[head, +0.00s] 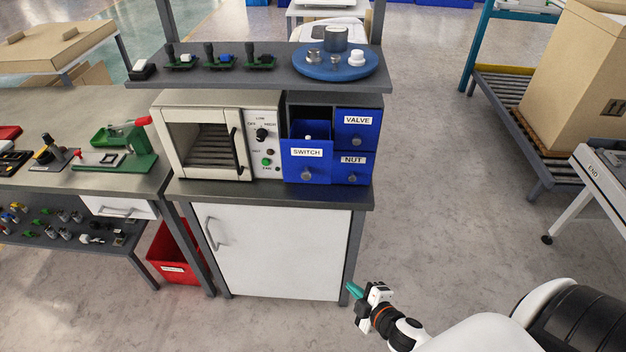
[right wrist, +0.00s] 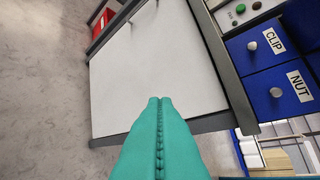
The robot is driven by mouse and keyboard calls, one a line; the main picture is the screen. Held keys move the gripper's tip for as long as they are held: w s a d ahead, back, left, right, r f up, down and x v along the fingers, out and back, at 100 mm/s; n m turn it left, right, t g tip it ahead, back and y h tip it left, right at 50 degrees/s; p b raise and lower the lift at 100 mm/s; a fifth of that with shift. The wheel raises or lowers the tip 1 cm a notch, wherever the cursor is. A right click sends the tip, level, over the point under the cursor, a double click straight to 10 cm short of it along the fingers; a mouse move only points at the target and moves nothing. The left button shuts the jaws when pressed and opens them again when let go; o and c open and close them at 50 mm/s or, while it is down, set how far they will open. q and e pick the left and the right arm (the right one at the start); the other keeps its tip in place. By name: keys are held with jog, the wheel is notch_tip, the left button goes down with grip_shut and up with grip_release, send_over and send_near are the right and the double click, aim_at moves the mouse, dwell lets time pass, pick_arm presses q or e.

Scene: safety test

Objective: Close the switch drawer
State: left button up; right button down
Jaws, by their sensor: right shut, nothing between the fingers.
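The blue switch drawer (head: 306,162) sticks out of the small drawer cabinet (head: 363,101) on the bench, and its open top shows a small white thing inside. It has a round grey knob. The valve drawer (head: 357,131) and nut drawer (head: 351,170) beside it look shut. My right gripper (head: 354,290) is low in front of the bench, below and apart from the drawers. Its teal fingers (right wrist: 159,100) are pressed together, empty, in the right wrist view. That view also shows the clip drawer (right wrist: 262,47). My left gripper is out of view.
A white oven (head: 205,138) stands directly left of the drawers. A shelf (head: 275,79) with a blue round tray (head: 336,67) runs above them. A white cupboard door (head: 272,250) is under the bench. The floor (head: 440,190) to the right is clear.

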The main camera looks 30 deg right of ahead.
jog(key=w+a+r+n+t+y+p, duration=0.15)
jog(key=r+n, duration=0.25)
jog(key=r, duration=0.8)
jog(key=w+a+r+n+t+y, duration=0.2)
jog(key=r+n+t+y, duration=0.15)
jog(key=r, duration=0.95)
jog(key=w+h+p, duration=0.1)
jog(key=w+p, duration=0.3)
jog(key=w, duration=0.8)
jog(key=shift+w+f+n, duration=0.15)
jog(key=shift+w+n, duration=0.1)
jog(key=shift+n, duration=0.1)
jog(key=shift+w, duration=0.1)
jog(key=w+d+b, duration=0.1)
jog(key=w+d, duration=0.1)
jog(key=w, duration=0.2)
jog(key=w+d+b, duration=0.1)
jog(key=w+d, duration=0.2)
jog(key=w, duration=0.1)
jog(key=w+d+b, duration=0.1)
jog(key=w+d, duration=0.1)
jog(key=w, duration=0.1)
jog(key=shift+w+d+f, duration=0.1)
jog(key=shift+w+d, duration=0.05)
jog(key=shift+w, duration=0.25)
jog(key=shift+d+r, duration=0.1)
jog(key=shift+r, duration=0.25)
